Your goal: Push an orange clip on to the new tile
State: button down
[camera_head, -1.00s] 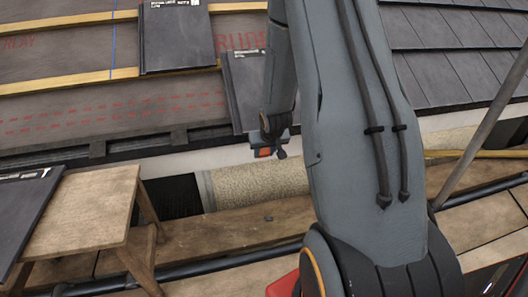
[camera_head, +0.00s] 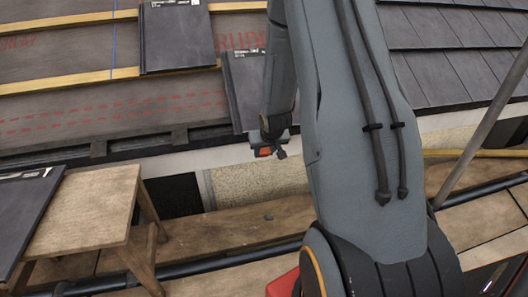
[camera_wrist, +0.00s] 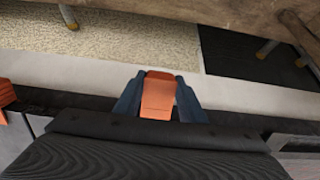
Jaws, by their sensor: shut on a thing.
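My gripper (camera_wrist: 160,100) is shut on an orange clip (camera_wrist: 159,94), which sits between its two dark blue fingers in the wrist view. In the head view the orange clip (camera_head: 263,152) shows small at the end of my arm, just below the eave. A dark tile (camera_head: 245,85) with a white label lies at the eave, partly hidden behind my arm. The gripper is below that tile's lower edge, apart from it as far as I can see.
A second dark tile (camera_head: 177,40) lies higher on the battens. Another tile (camera_head: 25,210) rests on a wooden bench (camera_head: 90,205) at left. Laid tiles (camera_head: 450,55) cover the right. An orange piece (camera_wrist: 5,98) shows at the wrist view's left edge. A scaffold pole (camera_head: 485,120) slants at right.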

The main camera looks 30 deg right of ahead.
jog(key=shift+w+d+r+p, duration=0.2)
jog(key=shift+w+r+p, duration=0.25)
jog(key=shift+w+p, duration=0.2)
jog(key=shift+w+d+r+p, duration=0.2)
jog(key=shift+w+r+p, duration=0.2)
jog(key=shift+w+p, duration=0.25)
jog(key=shift+w+d+r+p, duration=0.2)
jog(key=shift+w+r+p, duration=0.3)
jog(key=shift+w, duration=0.25)
dwell(2.1)
jog(key=c, duration=1.1)
grip_release()
jog(key=shift+f, duration=0.1)
jog(key=shift+s, duration=0.1)
jog(key=shift+p+v, duration=2.65)
jog(key=shift+v, duration=0.8)
jog(key=shift+a, duration=0.1)
